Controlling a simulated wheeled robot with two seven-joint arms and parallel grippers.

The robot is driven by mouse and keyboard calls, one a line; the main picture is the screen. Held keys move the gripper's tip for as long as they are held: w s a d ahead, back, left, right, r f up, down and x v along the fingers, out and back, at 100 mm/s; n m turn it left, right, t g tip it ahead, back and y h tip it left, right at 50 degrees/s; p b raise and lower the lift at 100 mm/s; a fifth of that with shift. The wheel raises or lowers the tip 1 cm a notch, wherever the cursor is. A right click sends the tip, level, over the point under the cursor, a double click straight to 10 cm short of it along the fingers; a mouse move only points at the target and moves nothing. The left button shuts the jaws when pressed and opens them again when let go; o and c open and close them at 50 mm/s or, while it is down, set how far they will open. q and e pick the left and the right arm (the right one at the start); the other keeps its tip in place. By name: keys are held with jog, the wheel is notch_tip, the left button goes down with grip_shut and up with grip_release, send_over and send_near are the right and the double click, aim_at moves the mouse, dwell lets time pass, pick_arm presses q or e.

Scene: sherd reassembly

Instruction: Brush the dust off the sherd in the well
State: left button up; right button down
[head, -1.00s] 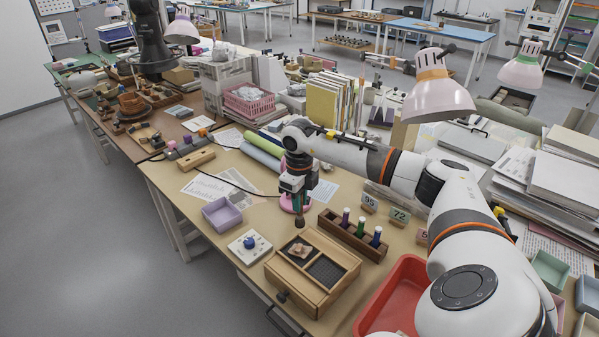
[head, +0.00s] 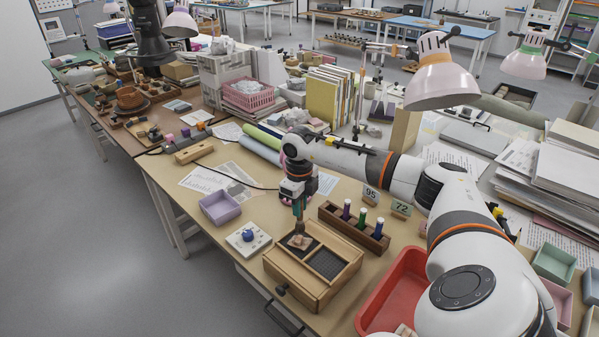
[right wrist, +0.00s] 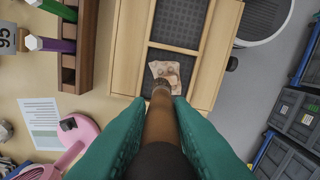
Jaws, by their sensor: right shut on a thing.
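My right gripper (head: 298,202) points down over the wooden box (head: 290,288). Its teal fingers (right wrist: 160,125) are shut on a brush with a brown handle (right wrist: 160,118). The sherd (head: 301,242) is a pale tan piece lying in the left well of the box. In the right wrist view the sherd (right wrist: 168,74) shows faint round marks, and the dark brush tip overlaps its near edge. Whether the bristles touch it I cannot tell. The other well (head: 328,264) has a dark textured floor and is empty. My left gripper is not in view.
A wooden rack (head: 334,222) with several coloured tubes stands right behind the box. A red tray (head: 395,290) is to the right. A white block with a blue knob (head: 248,238) and a lilac tray (head: 220,207) are to the left.

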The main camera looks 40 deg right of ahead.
jog(key=shift+f+b, duration=0.75)
jog(key=shift+f, duration=0.35)
dwell(0.3)
